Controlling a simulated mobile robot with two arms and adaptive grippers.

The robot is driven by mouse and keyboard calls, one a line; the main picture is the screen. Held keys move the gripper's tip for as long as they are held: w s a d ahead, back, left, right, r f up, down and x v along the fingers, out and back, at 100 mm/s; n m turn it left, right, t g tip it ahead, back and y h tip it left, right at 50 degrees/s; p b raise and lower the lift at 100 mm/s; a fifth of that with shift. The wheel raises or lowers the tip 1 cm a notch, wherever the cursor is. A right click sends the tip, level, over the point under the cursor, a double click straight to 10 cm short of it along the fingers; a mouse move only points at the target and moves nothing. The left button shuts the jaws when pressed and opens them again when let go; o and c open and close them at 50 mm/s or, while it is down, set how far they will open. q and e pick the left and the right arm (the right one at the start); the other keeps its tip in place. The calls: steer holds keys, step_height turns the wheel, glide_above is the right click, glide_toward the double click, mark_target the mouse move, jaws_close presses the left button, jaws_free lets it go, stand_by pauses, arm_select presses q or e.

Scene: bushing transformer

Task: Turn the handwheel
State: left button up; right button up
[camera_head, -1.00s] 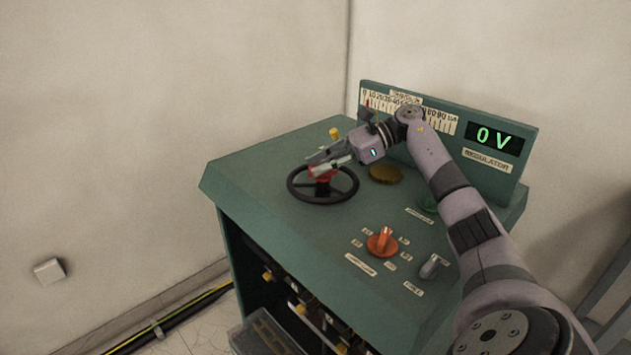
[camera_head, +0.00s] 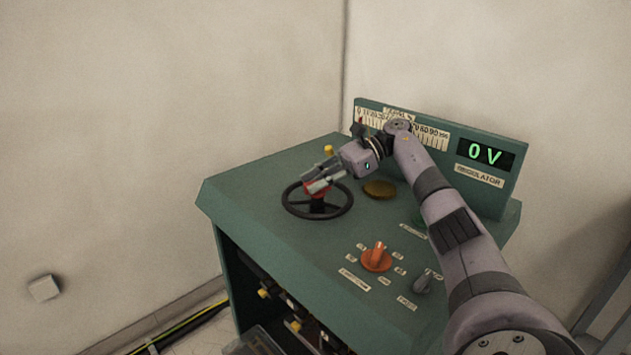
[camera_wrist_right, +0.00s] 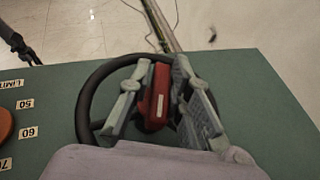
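The handwheel is a black ring with spokes (camera_head: 317,215) and lies flat on top of the green regulator cabinet, at its left side. Its red hub (camera_wrist_right: 158,98) shows between the fingers in the right wrist view. My right gripper (camera_head: 318,178) is over the middle of the wheel. In the right wrist view my right gripper (camera_wrist_right: 160,85) has its two fingers apart, one on each side of the red hub. The fingers look close to the hub, with no clear grip on it. The gripper palm hides the near part of the rim. My left gripper is not in view.
The green cabinet top (camera_head: 270,180) also bears an orange knob (camera_head: 376,258), a grey switch (camera_head: 423,281), a brass disc (camera_head: 379,189) and a yellow knob (camera_head: 328,150). A back panel carries a scale and a display (camera_head: 485,153) reading 0 V. Walls stand behind and left.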

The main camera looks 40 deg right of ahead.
steer(key=shift+o, duration=1.2)
steer(key=shift+s+d+f, duration=0.1)
steer(key=shift+s+f, duration=0.05)
steer(key=shift+f, duration=0.15)
steer(key=shift+o, duration=0.5)
steer(key=shift+d, duration=0.1)
steer(key=shift+d, duration=0.1)
step_height(320, 180, up, 10)
steer(key=shift+r, duration=0.1)
